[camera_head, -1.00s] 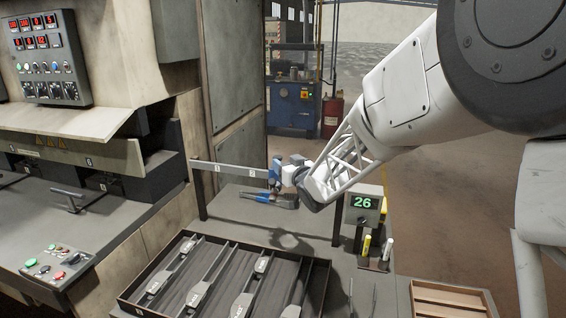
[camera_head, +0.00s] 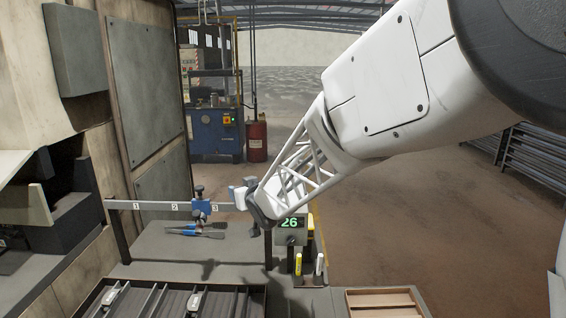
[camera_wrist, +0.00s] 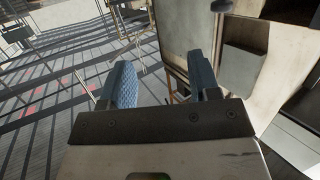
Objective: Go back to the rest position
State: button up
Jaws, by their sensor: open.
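My gripper (camera_wrist: 161,70) is open in the wrist view, its two blue-padded fingers apart with nothing held between them. In the head view, my white arm reaches in from the upper right and ends near the right end of the numbered rail (camera_head: 152,205). The fingers are hard to make out there. A blue clamp-like thing (camera_head: 201,208) with dark knobs sits at the rail between marks 2 and 3, left of my arm's end. Whether my gripper touches the rail cannot be told.
A blue-handled tool (camera_head: 190,230) lies on the grey bench (camera_head: 150,245) below the rail. A display reading 26 (camera_head: 290,222) stands below my arm's end. A divided dark tray (camera_head: 228,285) and a wooden box (camera_head: 383,300) are at the front. Open floor lies to the right.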

jog(key=s+d+r+m+g+h, duration=0.15)
jog(key=s+d+h, duration=0.25)
jog(key=s+d, duration=0.55)
jog(key=s+d+f+m+g+h, duration=0.1)
jog(key=s+d+m+g+h, duration=0.15)
jog(key=s+d, duration=0.7)
jog(key=s+d+f+m+g+h, duration=0.1)
jog(key=s+d+g, duration=0.2)
jog(key=s, duration=0.9)
jog(key=s+d+f+m+g+h, duration=0.1)
jog(key=s+d+f+g, duration=0.1)
jog(key=s+d, duration=0.6)
jog(key=s+g, duration=0.1)
jog(key=s, duration=0.3)
jog(key=shift+s+d+f+m, duration=0.2)
jog(key=shift+d+m, duration=0.2)
